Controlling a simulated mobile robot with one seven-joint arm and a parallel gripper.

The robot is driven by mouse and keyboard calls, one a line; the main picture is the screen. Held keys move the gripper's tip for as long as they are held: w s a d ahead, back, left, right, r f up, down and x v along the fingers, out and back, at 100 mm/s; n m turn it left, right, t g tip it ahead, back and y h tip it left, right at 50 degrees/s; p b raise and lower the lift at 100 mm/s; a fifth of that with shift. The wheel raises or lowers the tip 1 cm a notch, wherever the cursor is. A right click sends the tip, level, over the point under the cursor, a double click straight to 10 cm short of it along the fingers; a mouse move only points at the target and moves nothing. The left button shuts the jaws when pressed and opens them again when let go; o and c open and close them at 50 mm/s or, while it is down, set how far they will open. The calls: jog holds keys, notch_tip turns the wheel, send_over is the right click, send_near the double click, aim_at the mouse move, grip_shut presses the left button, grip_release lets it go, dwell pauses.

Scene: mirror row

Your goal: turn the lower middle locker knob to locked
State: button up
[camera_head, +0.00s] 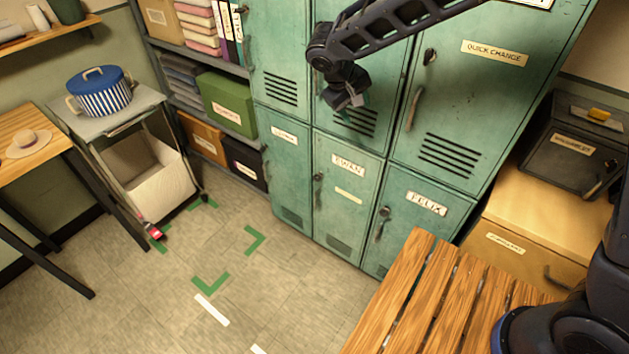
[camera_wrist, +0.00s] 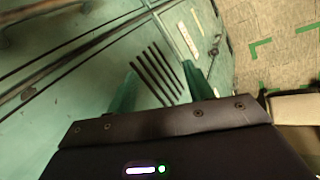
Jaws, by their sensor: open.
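The lower middle locker (camera_head: 347,205) is a green metal door with a name label reading EWAN. Its small dark knob (camera_head: 318,177) is on the door's left side, above a short handle; its turned angle is too small to read. My gripper (camera_head: 350,97) is in front of the upper middle locker's vents, above the lower middle locker and apart from the knob. In the wrist view my gripper (camera_wrist: 161,88) shows two greenish fingers spread apart with nothing between them. Vent slots (camera_wrist: 157,73) lie beyond them. I cannot tell whether the knob shows in that view.
The upper right locker (camera_head: 460,95) has a QUICK CHANGE label, and the lower right locker (camera_head: 415,225) also has a dark knob. A slatted wooden bench (camera_head: 440,300) stands close at lower right. A cart (camera_head: 120,115) is at left.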

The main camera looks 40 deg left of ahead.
jog(key=w+a+f+n+t+h, duration=0.15)
jog(key=a+f+n, duration=0.4)
jog(key=f, duration=0.75)
jog(key=n+t+y, duration=0.3)
jog(key=n+t, duration=0.8)
jog(key=n, duration=0.6)
send_near(315, 179)
jog(key=w, duration=0.9)
jog(key=shift+w+f, duration=0.1)
jog(key=shift+w, duration=0.2)
jog(key=c, duration=1)
